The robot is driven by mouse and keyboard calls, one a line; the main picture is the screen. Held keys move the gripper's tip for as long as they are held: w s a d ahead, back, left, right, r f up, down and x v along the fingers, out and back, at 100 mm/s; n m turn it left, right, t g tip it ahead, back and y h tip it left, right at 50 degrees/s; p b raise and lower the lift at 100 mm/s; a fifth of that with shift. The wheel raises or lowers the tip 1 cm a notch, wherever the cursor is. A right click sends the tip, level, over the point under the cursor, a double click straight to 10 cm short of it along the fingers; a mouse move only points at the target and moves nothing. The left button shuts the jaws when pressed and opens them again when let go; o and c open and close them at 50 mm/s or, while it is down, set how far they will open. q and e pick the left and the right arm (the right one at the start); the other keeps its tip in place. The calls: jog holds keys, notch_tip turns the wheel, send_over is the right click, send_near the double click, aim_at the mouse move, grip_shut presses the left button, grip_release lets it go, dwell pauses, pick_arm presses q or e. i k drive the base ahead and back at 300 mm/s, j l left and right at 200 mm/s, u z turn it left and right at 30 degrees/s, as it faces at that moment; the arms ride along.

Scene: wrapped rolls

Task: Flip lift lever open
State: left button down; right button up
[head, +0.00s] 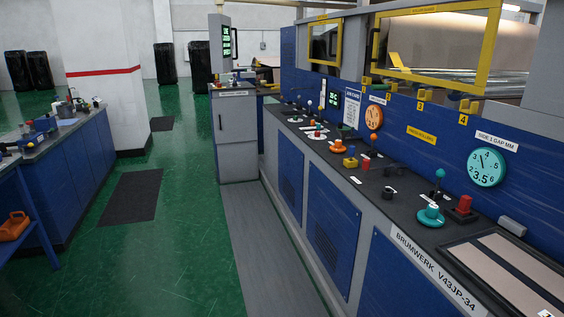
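A long blue and grey machine console (334,220) runs along the right side, with a dark control top. A teal ball-topped lever (439,176) stands upright on it, near a teal round knob (431,216) and a red block-like control (463,206). Farther along are an orange knob (338,147), a yellow and blue control (350,160) and a red control (366,163). Small levers stand beyond these. The labels are too small to read, so I cannot tell which is the lift lever. Neither gripper is in view.
A teal dial (487,167) and an orange dial (374,117) are on the back panel. A grey cabinet (235,135) stands at the console's far end. A blue workbench (70,150) is at left. The green floor (180,225) between is clear, with dark mats (130,196).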

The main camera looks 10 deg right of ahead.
aim_at(365, 162)
jog(key=i, duration=1.4)
jog(key=i+z, duration=0.4)
jog(key=i+j+z, duration=0.1)
jog(key=i+z, duration=0.45)
jog(key=z, duration=0.25)
jog(key=i+z, duration=0.2)
jog(key=z, duration=0.25)
jog(key=i+z, duration=0.2)
jog(key=z, duration=0.2)
jog(key=i+j+z, duration=0.15)
jog(key=z, duration=0.3)
